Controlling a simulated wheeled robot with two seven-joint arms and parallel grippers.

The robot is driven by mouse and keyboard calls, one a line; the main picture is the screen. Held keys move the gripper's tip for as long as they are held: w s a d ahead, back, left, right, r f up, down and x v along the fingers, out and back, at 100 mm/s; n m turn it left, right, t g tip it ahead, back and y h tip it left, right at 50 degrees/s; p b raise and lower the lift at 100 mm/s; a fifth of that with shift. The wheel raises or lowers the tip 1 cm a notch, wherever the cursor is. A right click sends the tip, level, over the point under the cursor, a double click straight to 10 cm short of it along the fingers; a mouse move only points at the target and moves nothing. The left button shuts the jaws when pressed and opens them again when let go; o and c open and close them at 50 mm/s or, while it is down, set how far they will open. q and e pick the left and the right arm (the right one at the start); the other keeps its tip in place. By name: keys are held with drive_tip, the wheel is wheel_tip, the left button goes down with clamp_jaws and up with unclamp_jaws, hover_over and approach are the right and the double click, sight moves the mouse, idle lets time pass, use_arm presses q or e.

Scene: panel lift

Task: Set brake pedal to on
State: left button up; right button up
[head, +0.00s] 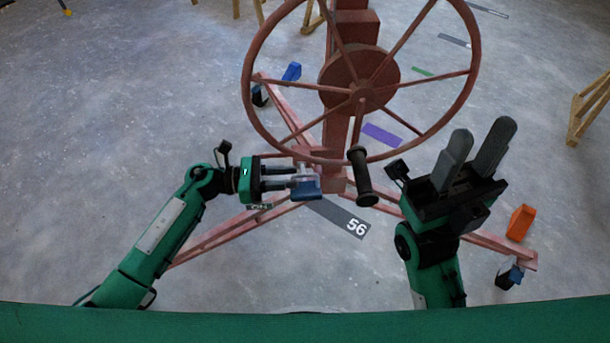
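A blue pedal (307,191) sits at the foot of the red stand, below the wheel, with a pale grey part at its top. My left gripper (300,178) reaches in from the left. Its two fingers are apart, and their tips overlap the pedal's top edge in the picture; I cannot tell whether they touch it. A small dark label with light letters (258,206) lies under the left gripper, partly hidden. My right gripper (482,148) is open and empty, fingers pointing up, right of the wheel.
The red spoked handwheel (360,85) with its dark crank handle (362,176) stands between my arms. Red legs (215,236) spread over the floor. A grey strip marked 56 (340,217) lies in front. Wooden trestles (590,108) stand at the edges. The left floor is clear.

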sight(305, 175)
use_arm(q)
drive_tip(key=shift+w+d, duration=0.15)
drive_tip(key=shift+d, duration=2.15)
clamp_jaws()
